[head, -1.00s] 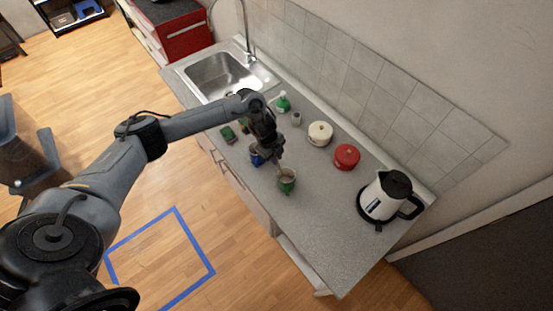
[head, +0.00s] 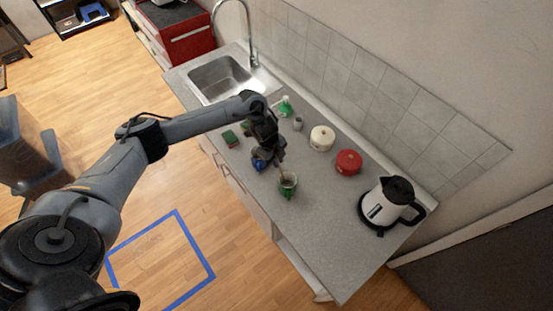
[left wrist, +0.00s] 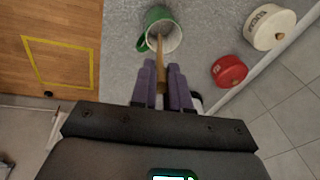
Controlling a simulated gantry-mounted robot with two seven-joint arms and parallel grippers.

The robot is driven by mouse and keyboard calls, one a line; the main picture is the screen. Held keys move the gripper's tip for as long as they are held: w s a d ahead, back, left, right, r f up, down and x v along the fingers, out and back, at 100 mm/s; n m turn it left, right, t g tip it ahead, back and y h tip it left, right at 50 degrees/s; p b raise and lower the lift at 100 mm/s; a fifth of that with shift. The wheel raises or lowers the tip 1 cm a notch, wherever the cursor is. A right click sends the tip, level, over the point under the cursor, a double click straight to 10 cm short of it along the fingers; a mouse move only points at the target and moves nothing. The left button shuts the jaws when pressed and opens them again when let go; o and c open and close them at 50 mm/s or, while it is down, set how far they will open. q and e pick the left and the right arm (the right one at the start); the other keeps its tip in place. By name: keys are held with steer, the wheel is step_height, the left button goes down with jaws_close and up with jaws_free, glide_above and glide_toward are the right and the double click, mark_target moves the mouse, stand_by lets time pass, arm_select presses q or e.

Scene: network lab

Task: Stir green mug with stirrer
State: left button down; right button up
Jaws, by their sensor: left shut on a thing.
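The green mug (head: 289,190) stands upright on the grey counter, near its front edge. It also shows in the left wrist view (left wrist: 146,42), with its handle to the left and a pale inside. My left gripper (head: 279,163) is above the mug, shut on the brown stirrer (left wrist: 160,58). In the left wrist view its purple fingers (left wrist: 162,76) close around the stirrer. The stirrer's far end reaches into the mug's opening; the mug's wall hides how deep the tip goes. My right gripper is not in view.
A blue mug (head: 258,164) stands close beside the green one, partly behind my gripper. A red pot (head: 348,163), a cream pot (head: 321,139) and a white kettle (head: 386,203) stand further right. A sink (head: 222,80) is at the left. The counter's right front is clear.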

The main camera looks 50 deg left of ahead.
arm_select(q)
steer(key=shift+r, duration=2.55)
